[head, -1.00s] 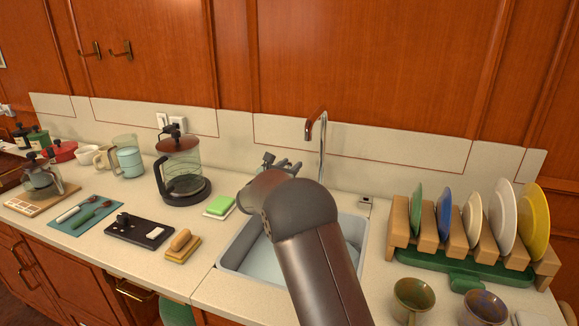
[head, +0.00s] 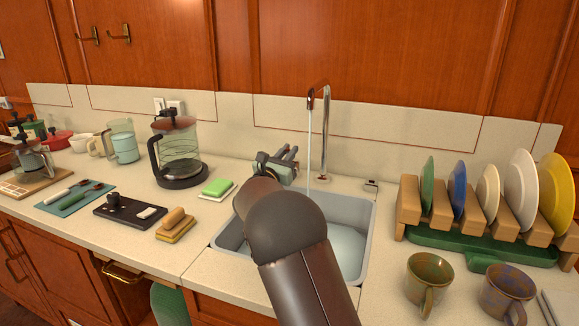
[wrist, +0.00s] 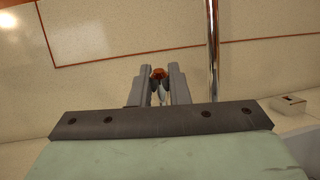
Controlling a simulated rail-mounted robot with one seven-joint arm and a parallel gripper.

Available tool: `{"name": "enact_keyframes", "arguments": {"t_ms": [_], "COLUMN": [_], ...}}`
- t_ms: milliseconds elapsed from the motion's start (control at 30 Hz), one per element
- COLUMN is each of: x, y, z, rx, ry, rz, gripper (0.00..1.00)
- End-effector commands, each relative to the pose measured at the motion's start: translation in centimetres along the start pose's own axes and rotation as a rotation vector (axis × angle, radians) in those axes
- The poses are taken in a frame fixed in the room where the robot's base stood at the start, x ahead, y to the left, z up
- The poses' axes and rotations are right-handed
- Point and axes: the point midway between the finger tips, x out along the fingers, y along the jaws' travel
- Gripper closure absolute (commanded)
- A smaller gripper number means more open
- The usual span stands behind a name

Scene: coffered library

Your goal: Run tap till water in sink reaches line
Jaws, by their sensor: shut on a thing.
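The chrome tap (head: 325,125) rises behind the sink, and a thin stream of water (head: 309,150) falls from its spout. Its pipe also shows in the wrist view (wrist: 213,50). The grey sink (head: 228,237) holds some pale water (head: 348,252). I cannot make out the line, and my arm hides much of the basin. My gripper (head: 291,152) is at the back left of the sink, left of the tap pipe. In the wrist view my gripper (wrist: 160,72) is shut on a small tap handle with a red-orange top (wrist: 158,72).
A green sponge (head: 217,187) and a wooden-handled brush (head: 175,224) lie left of the sink. A glass coffee press (head: 180,150) stands behind them. A plate rack (head: 440,215) and two mugs (head: 430,275) (head: 507,292) stand on the right. A small box (head: 371,186) sits behind the sink.

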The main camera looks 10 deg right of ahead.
Motion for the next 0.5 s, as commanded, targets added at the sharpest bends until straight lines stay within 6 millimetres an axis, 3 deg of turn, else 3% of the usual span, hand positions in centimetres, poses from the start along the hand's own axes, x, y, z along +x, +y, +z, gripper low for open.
{"name": "enact_keyframes", "arguments": {"t_ms": [33,500], "x": [-0.64,-1.51], "y": [-0.03,-0.22], "z": [-1.07,-0.4], "rx": [0.005,0.027], "ry": [-0.032,-0.17], "rz": [0.002,0.001], "gripper": [1.0,1.0]}}
